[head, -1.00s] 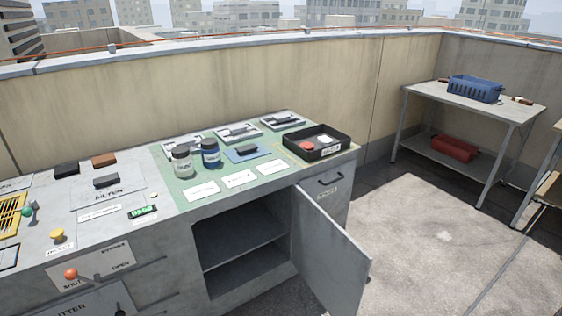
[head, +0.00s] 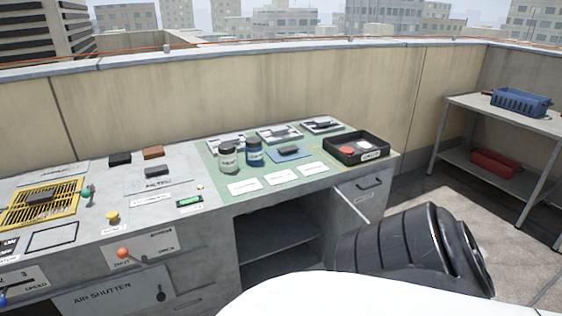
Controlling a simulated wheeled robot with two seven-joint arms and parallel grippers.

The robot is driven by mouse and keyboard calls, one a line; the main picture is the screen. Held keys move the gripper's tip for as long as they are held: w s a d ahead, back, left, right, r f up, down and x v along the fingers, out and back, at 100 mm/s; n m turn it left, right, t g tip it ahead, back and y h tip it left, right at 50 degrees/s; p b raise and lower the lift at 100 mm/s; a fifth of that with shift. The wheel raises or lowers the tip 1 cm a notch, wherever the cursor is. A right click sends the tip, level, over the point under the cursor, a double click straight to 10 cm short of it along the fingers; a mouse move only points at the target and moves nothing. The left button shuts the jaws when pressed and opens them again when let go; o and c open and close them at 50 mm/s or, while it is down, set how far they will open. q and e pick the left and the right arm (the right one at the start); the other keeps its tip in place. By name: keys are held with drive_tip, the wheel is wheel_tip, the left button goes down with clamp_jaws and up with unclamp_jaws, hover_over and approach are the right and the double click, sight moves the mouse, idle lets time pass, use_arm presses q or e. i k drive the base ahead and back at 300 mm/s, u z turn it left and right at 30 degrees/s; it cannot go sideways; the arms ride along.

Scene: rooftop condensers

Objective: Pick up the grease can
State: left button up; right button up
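Two small lidded containers stand upright side by side on the green mat (head: 217,181) of the grey bench in the head view. One is a pale grey jar (head: 228,160) with a dark lid. The other is a blue can (head: 254,154) with a dark lid. Their labels are too small to read, so I cannot tell which is the grease can. Neither gripper is in view. A black and white part of my own arm fills the lower right, well apart from both containers.
A black tray (head: 375,158) with small items sits at the mat's right end. Flat grey holders (head: 278,135) lie behind the containers, and a blue pad (head: 289,154) lies beside them. White label cards (head: 279,179) lie in front. An open cupboard (head: 277,246) is below. A side table (head: 478,110) stands right.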

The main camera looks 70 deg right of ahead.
sight(254, 150)
drive_tip(key=u, duration=1.45)
drive_tip(key=k, duration=2.45)
drive_tip(key=z, duration=2.45)
drive_tip(key=i, duration=0.55)
drive_tip(key=u, duration=0.3)
drive_tip(key=k, duration=0.45)
drive_tip(key=u, duration=1.45)
drive_tip(key=i, duration=0.7)
drive_tip(key=u, duration=0.1)
